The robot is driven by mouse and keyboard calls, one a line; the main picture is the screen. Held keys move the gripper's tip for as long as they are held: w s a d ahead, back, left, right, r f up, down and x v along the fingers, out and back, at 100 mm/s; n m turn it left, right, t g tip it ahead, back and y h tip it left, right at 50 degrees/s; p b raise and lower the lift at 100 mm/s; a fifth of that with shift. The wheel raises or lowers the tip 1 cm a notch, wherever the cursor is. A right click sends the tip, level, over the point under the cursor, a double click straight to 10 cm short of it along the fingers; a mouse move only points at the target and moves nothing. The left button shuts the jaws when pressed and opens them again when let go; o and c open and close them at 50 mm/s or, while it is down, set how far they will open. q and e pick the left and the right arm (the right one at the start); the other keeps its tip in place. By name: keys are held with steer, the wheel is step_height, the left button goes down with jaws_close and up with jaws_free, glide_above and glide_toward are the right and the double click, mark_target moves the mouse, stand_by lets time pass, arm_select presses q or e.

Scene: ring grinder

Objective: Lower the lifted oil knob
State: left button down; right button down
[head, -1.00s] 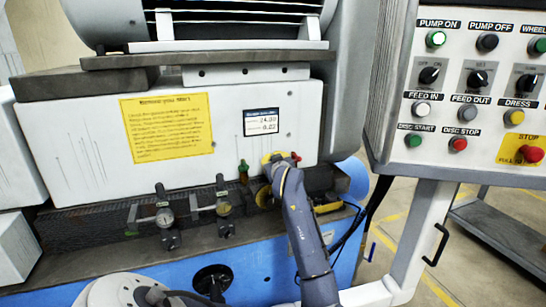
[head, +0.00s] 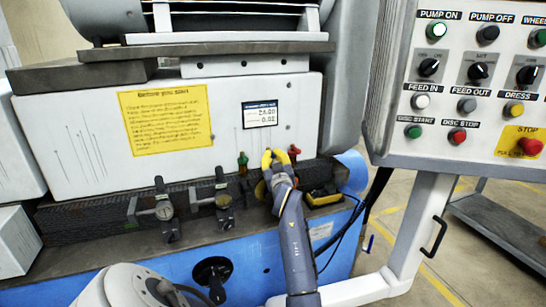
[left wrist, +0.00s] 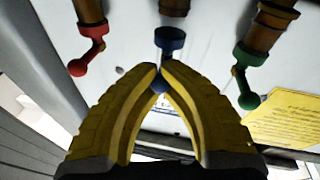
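Three small oil knobs show in the left wrist view: a red one (left wrist: 78,67), a blue one (left wrist: 170,38) and a green one (left wrist: 248,61), each on a brass-coloured fitting. My left gripper (left wrist: 160,70) has yellow fingers that converge at their tips around the blue knob's ball end, which shows between them. It looks closed on that end. In the head view, my left gripper (head: 273,158) is at the machine front, between the green knob (head: 243,158) and the red knob (head: 293,151), and hides the blue one. My right gripper is not in view.
A white machine panel (head: 225,130) with a yellow notice (head: 166,118) and a small display (head: 260,115) stands behind the knobs. Gauges (head: 165,210) on brackets are left of the gripper. A control box (head: 470,150) with buttons stands at right.

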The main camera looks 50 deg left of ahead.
arm_select(q)
steer(key=c, duration=1.3)
jaws_free()
steer(key=shift+r, duration=5)
